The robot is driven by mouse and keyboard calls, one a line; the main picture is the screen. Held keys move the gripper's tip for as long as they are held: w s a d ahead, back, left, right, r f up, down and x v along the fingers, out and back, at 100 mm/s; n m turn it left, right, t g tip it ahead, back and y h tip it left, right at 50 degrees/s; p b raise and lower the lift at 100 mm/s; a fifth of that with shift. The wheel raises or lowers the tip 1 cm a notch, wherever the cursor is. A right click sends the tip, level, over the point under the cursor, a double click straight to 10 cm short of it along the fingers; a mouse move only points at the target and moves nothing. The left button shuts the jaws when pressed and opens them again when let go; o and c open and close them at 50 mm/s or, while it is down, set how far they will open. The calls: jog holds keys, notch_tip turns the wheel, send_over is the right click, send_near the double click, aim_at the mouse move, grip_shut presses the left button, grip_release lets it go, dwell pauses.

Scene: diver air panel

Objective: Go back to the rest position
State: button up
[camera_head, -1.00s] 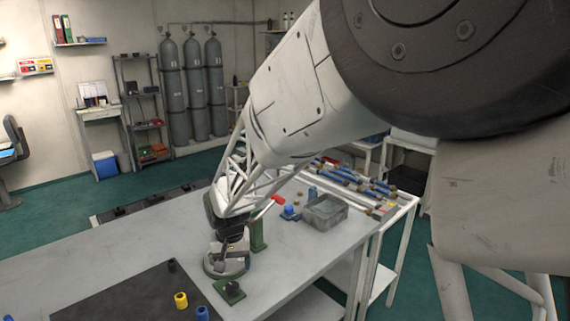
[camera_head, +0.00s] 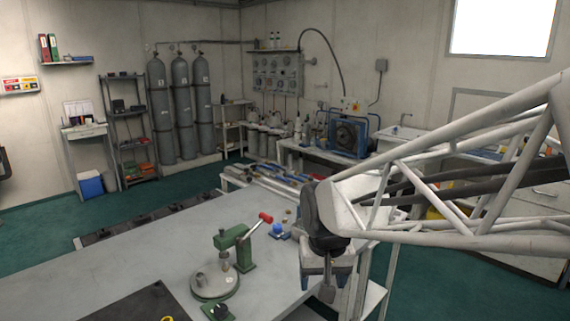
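My gripper (camera_head: 316,291) hangs at the right end of the grey workbench (camera_head: 120,262), pointing down, with my white lattice arm reaching in from the right. Two finger parts show below its wrist, apart from each other, and I see nothing held between them. The gripper is to the right of a green press-like fixture (camera_head: 243,252) with a red-tipped lever and a round base plate (camera_head: 215,284). It does not touch the fixture in this view.
A blue item (camera_head: 278,230) sits on the bench beside the fixture. A dark mat (camera_head: 135,305) lies at the front. Gas cylinders (camera_head: 182,105) stand at the back wall, right of a shelf unit (camera_head: 130,135). A blue-framed machine (camera_head: 347,135) stands on the rear bench.

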jog(key=s+d+r, duration=0.1)
jog(key=s+d, duration=0.4)
jog(key=s, duration=0.2)
jog(key=s+d+r+m+t, duration=0.1)
jog(key=s+d, duration=0.5)
jog(key=s, duration=0.2)
jog(key=shift+s+h, duration=0.2)
jog(key=shift+h, duration=0.1)
dwell(0.5)
